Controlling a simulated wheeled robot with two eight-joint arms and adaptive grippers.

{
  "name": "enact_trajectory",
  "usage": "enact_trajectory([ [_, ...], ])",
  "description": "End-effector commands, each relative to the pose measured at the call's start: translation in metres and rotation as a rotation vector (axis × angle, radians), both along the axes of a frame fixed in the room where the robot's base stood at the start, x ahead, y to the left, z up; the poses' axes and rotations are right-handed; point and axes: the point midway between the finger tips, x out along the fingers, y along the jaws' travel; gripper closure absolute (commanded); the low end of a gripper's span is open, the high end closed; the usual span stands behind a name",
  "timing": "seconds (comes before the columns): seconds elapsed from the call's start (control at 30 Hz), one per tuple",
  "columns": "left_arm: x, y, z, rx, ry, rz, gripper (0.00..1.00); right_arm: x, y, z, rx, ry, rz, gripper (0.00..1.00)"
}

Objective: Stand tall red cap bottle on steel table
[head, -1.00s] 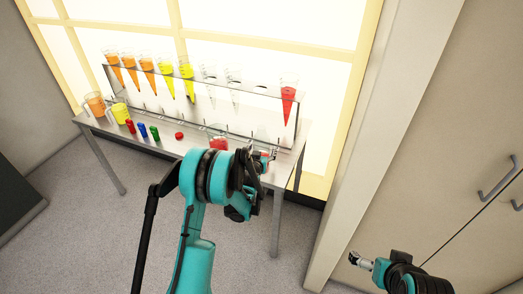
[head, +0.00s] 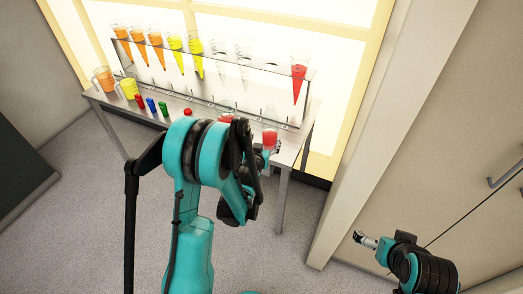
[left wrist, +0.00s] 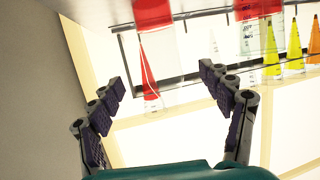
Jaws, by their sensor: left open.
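The steel table (head: 108,100) stands against the bright window. Near its right front is a clear vessel with a red lower part (head: 270,138); a similar one (head: 226,119) is to its left. I cannot tell which is the tall red cap bottle. My left gripper (head: 272,150) is at the table's front edge, just in front of the right vessel, mostly behind my arm. In the left wrist view its fingers (left wrist: 170,108) are spread with nothing between them; a red part (left wrist: 153,12) shows above, beyond the fingertips. My right gripper (head: 360,238) is off the table at right, its jaws too small to judge.
A rack (head: 270,66) at the back holds orange, yellow, clear and red cones (head: 299,82). Orange (head: 104,78) and yellow (head: 128,88) jugs, small red, blue and green items and a red cap (head: 188,112) are at left. A wall is close at right.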

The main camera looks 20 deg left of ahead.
Motion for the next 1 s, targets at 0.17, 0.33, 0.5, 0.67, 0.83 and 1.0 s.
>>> enact_trajectory([
  [0.17, -0.018, -0.007, 0.031, -0.006, 0.074, -0.006, 0.22, 0.000, 0.000, 0.000, 0.000, 0.000, 0.000, 0.00],
  [0.33, -0.062, -0.019, 0.068, -0.015, 0.203, -0.022, 0.22, 0.000, 0.000, 0.000, 0.000, 0.000, 0.000, 0.00],
  [0.5, -0.124, -0.032, 0.092, -0.023, 0.334, -0.042, 0.22, 0.000, 0.000, 0.000, 0.000, 0.000, 0.000, 0.00],
  [0.67, -0.193, -0.044, 0.102, -0.031, 0.456, -0.069, 0.22, 0.000, 0.000, 0.000, 0.000, 0.000, 0.000, 0.00],
  [0.83, -0.260, -0.054, 0.099, -0.036, 0.568, -0.095, 0.22, 0.000, 0.000, 0.000, 0.000, 0.000, 0.000, 0.00],
  [1.0, -0.298, -0.059, 0.093, -0.038, 0.630, -0.113, 0.22, 0.000, 0.000, 0.000, 0.000, 0.000, 0.000, 0.00],
])
